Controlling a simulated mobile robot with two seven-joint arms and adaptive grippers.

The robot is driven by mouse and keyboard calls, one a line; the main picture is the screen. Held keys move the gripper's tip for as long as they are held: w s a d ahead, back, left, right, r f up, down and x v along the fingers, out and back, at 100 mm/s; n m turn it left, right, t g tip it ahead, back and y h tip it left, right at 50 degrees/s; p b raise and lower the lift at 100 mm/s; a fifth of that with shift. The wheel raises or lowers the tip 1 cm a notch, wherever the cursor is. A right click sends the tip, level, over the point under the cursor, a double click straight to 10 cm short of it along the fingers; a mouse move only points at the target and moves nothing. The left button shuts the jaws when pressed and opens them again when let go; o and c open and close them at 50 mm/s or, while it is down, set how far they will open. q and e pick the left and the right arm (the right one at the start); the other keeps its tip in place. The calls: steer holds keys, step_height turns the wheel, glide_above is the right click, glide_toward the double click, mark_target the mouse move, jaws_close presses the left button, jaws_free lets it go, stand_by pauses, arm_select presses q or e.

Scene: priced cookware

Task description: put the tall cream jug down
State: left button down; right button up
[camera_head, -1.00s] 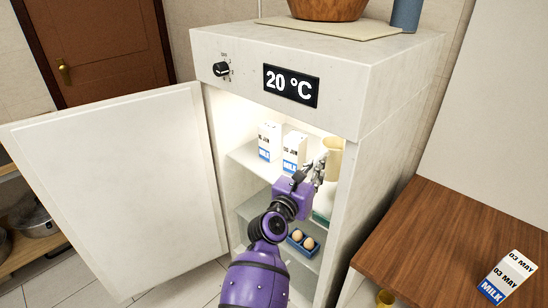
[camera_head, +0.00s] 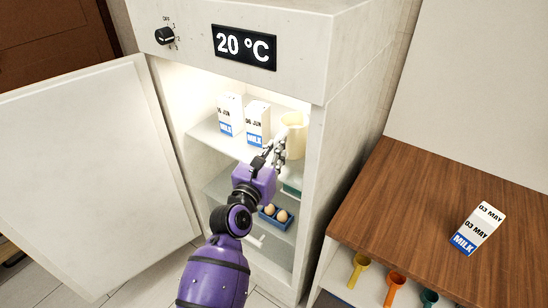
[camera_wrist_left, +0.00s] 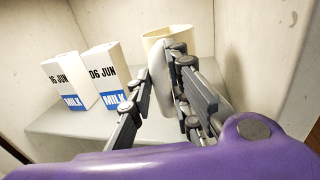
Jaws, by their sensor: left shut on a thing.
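The tall cream jug (camera_head: 296,131) is inside the open fridge, at the right end of the upper shelf, close to the right wall. My left gripper (camera_head: 273,154) reaches in from the front and is shut on the jug. In the left wrist view, the fingers of my left gripper (camera_wrist_left: 166,92) close on its near side, and the rim of the jug (camera_wrist_left: 168,33) shows above them. The fingers hide much of the jug's lower part, so I cannot tell whether its base touches the shelf. My right gripper is not in view.
Two milk cartons (camera_head: 230,115) (camera_head: 257,123) stand left of the jug on the upper shelf (camera_head: 205,134). A blue egg tray (camera_head: 265,220) sits lower down. The fridge door (camera_head: 90,180) is open left. A wooden counter (camera_head: 400,215) with another milk carton (camera_head: 479,229) is at right.

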arm_select(q)
steer(key=shift+f, duration=1.1)
steer(key=shift+f, duration=0.2)
steer(key=c, duration=1.6)
jaws_free()
steer(key=shift+f, duration=0.1)
steer(key=shift+c, duration=0.2)
steer(key=v, duration=1.2)
steer(key=shift+b, duration=0.4)
